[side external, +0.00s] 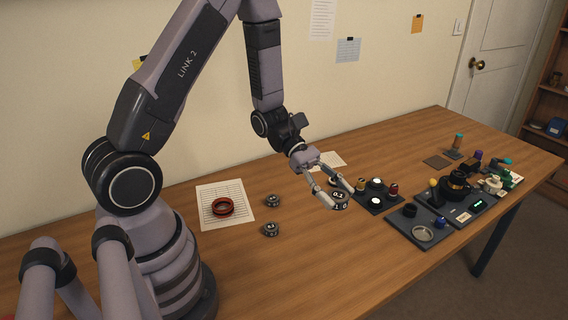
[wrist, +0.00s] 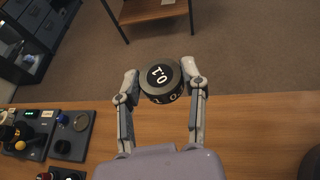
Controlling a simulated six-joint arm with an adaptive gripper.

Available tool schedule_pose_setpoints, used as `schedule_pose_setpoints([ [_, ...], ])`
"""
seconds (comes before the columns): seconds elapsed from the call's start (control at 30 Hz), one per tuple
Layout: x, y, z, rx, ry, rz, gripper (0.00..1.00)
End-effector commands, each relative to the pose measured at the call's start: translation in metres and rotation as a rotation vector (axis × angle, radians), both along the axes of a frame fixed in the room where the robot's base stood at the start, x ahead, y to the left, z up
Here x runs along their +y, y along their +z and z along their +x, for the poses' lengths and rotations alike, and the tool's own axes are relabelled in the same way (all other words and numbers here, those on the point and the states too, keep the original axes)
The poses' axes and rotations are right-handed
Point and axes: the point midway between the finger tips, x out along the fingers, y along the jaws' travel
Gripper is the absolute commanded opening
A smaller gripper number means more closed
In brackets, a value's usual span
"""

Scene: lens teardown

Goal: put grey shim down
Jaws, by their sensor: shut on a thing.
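The grey shim (side external: 340,199) is a thick dark grey disc with white markings. It is held between the two fingertips of my gripper (side external: 341,197), which is shut on it. In the wrist view the shim (wrist: 161,82) shows its top face marked "0.1", with a fingertip on each side. It is clear of the table top there, with the table's edge and the floor behind it. Its exact height is hard to tell.
Two similar dark discs (side external: 273,200) (side external: 270,229) lie on the table left of my gripper. A red ring (side external: 222,207) rests on a paper sheet (side external: 240,217). Dark trays (side external: 405,232) with several parts stand to the right. The front middle of the wooden table (side external: 330,262) is clear.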

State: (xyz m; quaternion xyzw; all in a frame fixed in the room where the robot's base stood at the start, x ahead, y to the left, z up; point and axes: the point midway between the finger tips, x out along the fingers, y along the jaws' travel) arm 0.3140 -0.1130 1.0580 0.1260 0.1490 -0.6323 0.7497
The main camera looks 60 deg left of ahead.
Motion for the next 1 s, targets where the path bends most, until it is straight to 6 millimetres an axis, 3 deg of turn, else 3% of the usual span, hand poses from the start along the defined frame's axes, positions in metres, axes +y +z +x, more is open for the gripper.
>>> schedule_pose_setpoints([
  [0.13, -0.003, -0.004, -0.055, 0.002, -0.331, -0.001, 0.06],
  [0.27, 0.010, -0.007, -0.101, 0.001, -0.630, -0.001, 0.06],
  [0.4, 0.040, -0.009, -0.145, 0.001, -0.954, -0.002, 0.06],
  [0.53, 0.079, -0.011, -0.175, 0.000, -1.255, -0.001, 0.06],
  [0.77, 0.165, -0.011, -0.194, 0.001, -1.787, -0.001, 0.06],
  [1.0, 0.251, -0.006, -0.166, 0.000, -2.317, 0.000, 0.06],
])
